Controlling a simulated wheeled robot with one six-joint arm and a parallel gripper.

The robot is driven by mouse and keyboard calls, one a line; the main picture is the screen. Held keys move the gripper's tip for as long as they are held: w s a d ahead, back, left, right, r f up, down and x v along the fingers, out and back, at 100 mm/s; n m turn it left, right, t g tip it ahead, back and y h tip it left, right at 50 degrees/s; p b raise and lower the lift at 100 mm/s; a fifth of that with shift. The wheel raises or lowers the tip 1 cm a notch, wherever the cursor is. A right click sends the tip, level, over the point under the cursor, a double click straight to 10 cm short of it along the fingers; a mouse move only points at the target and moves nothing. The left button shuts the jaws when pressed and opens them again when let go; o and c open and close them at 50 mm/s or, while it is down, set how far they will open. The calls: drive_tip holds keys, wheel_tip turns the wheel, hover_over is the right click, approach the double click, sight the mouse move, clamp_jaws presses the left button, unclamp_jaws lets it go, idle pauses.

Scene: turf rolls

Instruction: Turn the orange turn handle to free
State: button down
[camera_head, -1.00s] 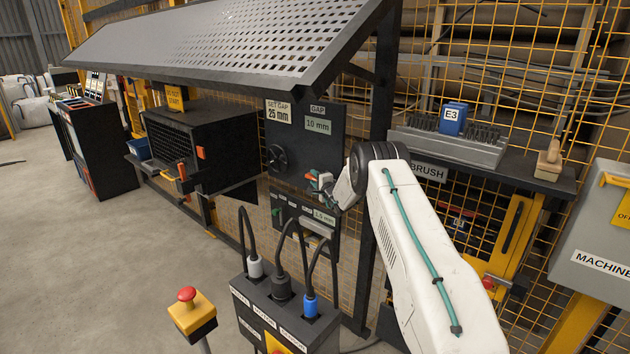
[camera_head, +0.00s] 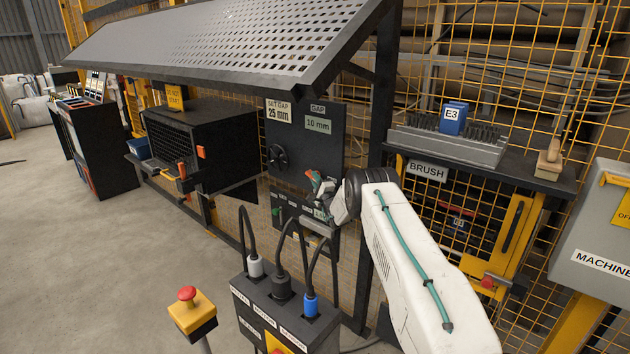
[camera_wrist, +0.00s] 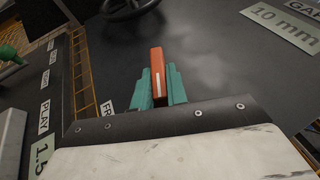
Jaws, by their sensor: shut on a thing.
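The orange turn handle (camera_wrist: 157,76) is a narrow upright bar with a white line on it in the wrist view. My gripper (camera_wrist: 156,88) is shut on it, with one teal finger on each side. In the head view the handle (camera_head: 316,178) and my gripper (camera_head: 318,184) are small, against the dark panel below the handwheel. A label (camera_wrist: 108,107) beginning "FR" shows just left of the fingers; the rest of it is hidden by my wrist. I cannot tell the handle's exact setting.
A black handwheel (camera_head: 277,158) sits upper left on the panel, near a "10 mm" gap display (camera_head: 318,125). Below is a row of labels with a 1.5 readout (camera_wrist: 41,153). A plug box (camera_head: 285,312) with cables stands in front.

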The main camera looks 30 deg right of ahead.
drive_tip(key=shift+f+m+t, duration=0.2)
drive_tip(key=shift+m+t, duration=0.3)
drive_tip(key=shift+t, duration=0.2)
drive_tip(key=c, duration=1.4)
unclamp_jaws()
drive_tip(key=v, duration=0.8)
drive_tip(key=shift+w, duration=0.15)
